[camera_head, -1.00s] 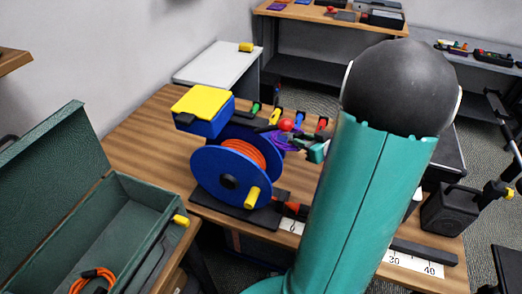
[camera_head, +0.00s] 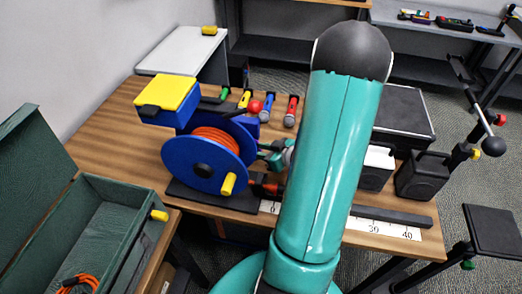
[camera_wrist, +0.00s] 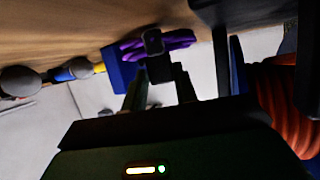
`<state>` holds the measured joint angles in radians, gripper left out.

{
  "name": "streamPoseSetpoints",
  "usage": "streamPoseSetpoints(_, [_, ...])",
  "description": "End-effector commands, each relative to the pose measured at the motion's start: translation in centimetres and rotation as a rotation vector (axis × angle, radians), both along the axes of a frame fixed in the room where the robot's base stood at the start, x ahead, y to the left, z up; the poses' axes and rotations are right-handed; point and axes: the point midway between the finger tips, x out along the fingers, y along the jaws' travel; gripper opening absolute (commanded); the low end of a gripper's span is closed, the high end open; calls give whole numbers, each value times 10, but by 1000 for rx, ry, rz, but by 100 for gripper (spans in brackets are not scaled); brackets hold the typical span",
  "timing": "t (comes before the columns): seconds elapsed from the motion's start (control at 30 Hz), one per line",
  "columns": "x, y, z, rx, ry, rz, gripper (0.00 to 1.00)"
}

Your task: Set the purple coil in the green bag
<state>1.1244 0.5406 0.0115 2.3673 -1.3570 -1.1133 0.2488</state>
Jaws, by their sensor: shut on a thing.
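The purple coil (camera_wrist: 180,38) shows in the wrist view with a black clasp or tie at its middle. My gripper (camera_wrist: 160,78) is shut on it at this black part. In the head view my gripper (camera_head: 272,151) is just right of the blue cable reel, partly behind my arm, and the coil cannot be made out there. The green bag (camera_head: 125,262) looks like an open, long box with its lid raised, at the lower left. An orange cable (camera_head: 76,284) lies inside it. My gripper is well to the right of the bag.
The blue reel with orange cable (camera_head: 212,140) stands between my gripper and the bag. A yellow-lidded blue box (camera_head: 168,97) is behind it. Several coloured connectors (camera_head: 291,111) line the table's back. Black boxes (camera_head: 424,174) stand at the right.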

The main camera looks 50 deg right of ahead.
Motion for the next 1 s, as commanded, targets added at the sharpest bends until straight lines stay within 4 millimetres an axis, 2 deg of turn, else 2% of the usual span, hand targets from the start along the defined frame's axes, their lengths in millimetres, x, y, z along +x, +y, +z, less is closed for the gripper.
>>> streamPoseSetpoints(0.33, [3, 0, -4, -1, -2, 2, 1])
streamPoseSetpoints(0.37, [3, 0, -4, -1, -1, 2, 34])
streamPoseSetpoints(0.43, [3, 0, -4, -1, -1, 2, 48])
streamPoseSetpoints(0.47, [3, -1, -4, -1, -1, 2, 50])
streamPoseSetpoints(0.77, [2, -1, -3, -2, -1, 1, 50])
streamPoseSetpoints(0.87, [-5, -3, 0, -3, 0, -2, 50])
streamPoseSetpoints(1.0, [-25, -5, 8, -3, -1, -3, 50])
